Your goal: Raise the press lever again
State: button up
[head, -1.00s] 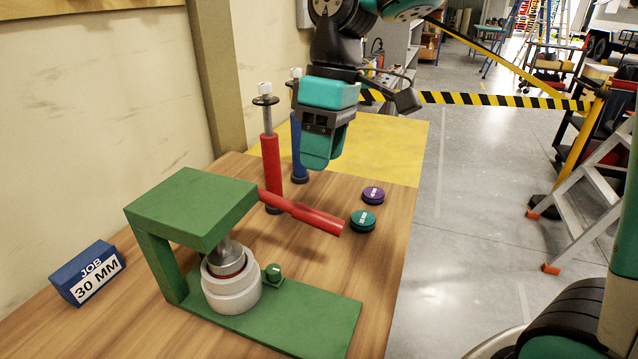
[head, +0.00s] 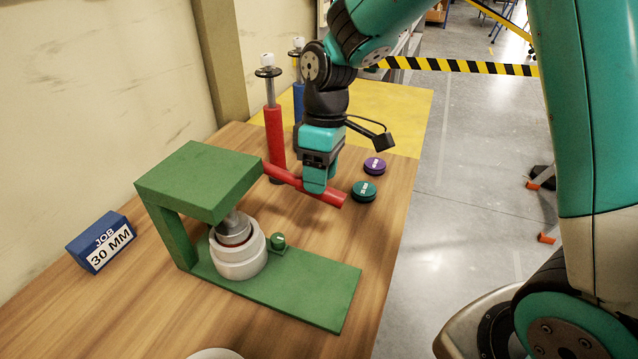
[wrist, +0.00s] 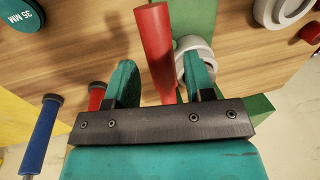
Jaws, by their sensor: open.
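The green press (head: 200,180) stands on the wooden bench, its ram down in a stack of pale rings (head: 238,255). Its red lever (head: 328,195) sticks out to the right of the press head and slopes slightly down. My gripper (head: 316,188) is at the lever's outer half, pointing down. In the wrist view the lever (wrist: 155,45) runs between the two open teal fingers (wrist: 160,80), with gaps on both sides. The fingers are not closed on it.
A purple disc (head: 374,166) and a teal disc (head: 363,191) lie right of the lever. A red pump-like cylinder (head: 275,140) and a blue one (head: 298,125) stand behind. A blue block (head: 100,242) reads JOB 30 MM. The bench front is mostly clear.

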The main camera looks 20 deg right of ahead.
jog(key=shift+s+a+f, duration=0.1)
jog(key=shift+f, duration=0.6)
jog(key=shift+s+a+f, duration=0.1)
jog(key=shift+f, duration=0.6)
grip_shut()
jog(key=shift+r, duration=0.15)
